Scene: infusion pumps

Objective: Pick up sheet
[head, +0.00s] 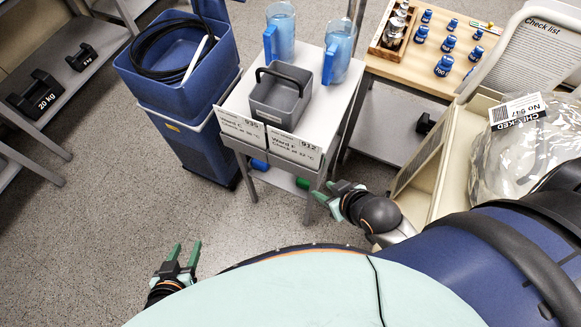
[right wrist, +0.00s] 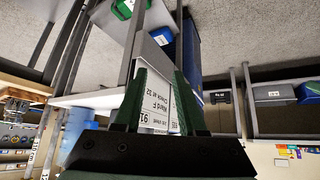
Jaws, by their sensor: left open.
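Two white printed sheets hang at the front edge of a small white-topped table (head: 235,98). The left sheet (head: 240,127) reads 935. The right sheet (head: 293,150) reads 912 and Ward E. In the right wrist view the 912 sheet (right wrist: 157,106) appears upside down between and beyond my fingers. My right gripper (head: 331,191) is open and empty, in front of the table's right front corner and lower right of the sheets. It also shows in the right wrist view (right wrist: 159,85). My left gripper (head: 184,248) is open and empty over the floor, lower left of the table.
A grey caddy (head: 280,97) and two blue-tinted jugs (head: 281,28) stand on the table. A blue bin (head: 180,70) with a black cable stands left. A beige cart (head: 440,180) with a clear bag (head: 525,150) is close on the right.

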